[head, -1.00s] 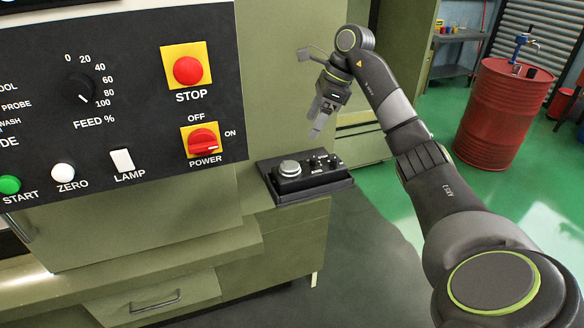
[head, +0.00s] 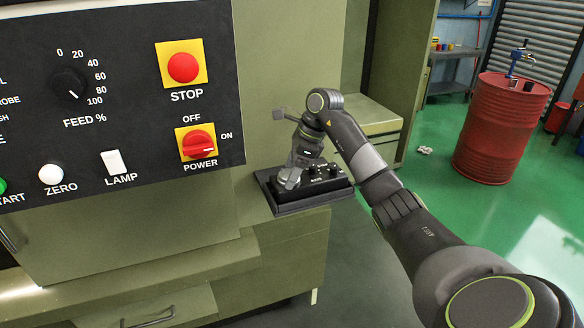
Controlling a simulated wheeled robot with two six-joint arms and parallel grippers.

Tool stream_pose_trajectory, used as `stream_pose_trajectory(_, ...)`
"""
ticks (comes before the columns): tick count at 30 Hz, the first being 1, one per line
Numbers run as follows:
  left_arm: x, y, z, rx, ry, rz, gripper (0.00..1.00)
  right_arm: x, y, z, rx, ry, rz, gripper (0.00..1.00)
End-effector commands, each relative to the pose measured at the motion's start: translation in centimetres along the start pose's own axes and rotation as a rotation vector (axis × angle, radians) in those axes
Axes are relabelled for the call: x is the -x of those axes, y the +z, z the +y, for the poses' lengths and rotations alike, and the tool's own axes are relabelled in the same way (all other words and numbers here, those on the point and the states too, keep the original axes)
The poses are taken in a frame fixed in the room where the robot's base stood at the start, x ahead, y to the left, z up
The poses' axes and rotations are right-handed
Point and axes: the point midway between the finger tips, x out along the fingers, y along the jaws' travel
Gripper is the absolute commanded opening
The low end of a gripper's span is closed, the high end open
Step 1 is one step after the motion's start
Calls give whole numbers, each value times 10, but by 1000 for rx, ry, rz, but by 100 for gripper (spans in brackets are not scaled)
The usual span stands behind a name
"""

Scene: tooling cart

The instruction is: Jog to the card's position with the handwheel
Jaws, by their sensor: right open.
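The handwheel pendant (head: 322,192) is a black box with small knobs, lying in a dark tray (head: 290,208) on a ledge at the machine's right side. My right gripper (head: 288,183) is open and points down at the left part of the pendant, where the silver handwheel is now mostly hidden behind the fingers. I cannot tell whether the fingers touch the wheel. The card is not in view. My left gripper is not in view.
The control panel (head: 130,130) fills the left, with a red stop button (head: 183,68), a power switch (head: 199,144) and a feed dial (head: 70,82). A red drum (head: 497,130) stands on the green floor at the right.

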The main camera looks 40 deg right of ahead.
Motion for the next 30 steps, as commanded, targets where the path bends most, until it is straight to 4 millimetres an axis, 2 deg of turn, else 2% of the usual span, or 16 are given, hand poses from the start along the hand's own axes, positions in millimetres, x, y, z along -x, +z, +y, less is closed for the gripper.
stream_pose_trajectory(7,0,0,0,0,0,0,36,-1,0,0,0,0,0,72)
stream_pose_trajectory(15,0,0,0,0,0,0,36,-1,0,0,0,-1,0,36)
stream_pose_trajectory(18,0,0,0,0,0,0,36,0,0,0,0,-1,0,27)
stream_pose_trajectory(30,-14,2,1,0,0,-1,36,-3,-1,-2,86,35,-1,27)
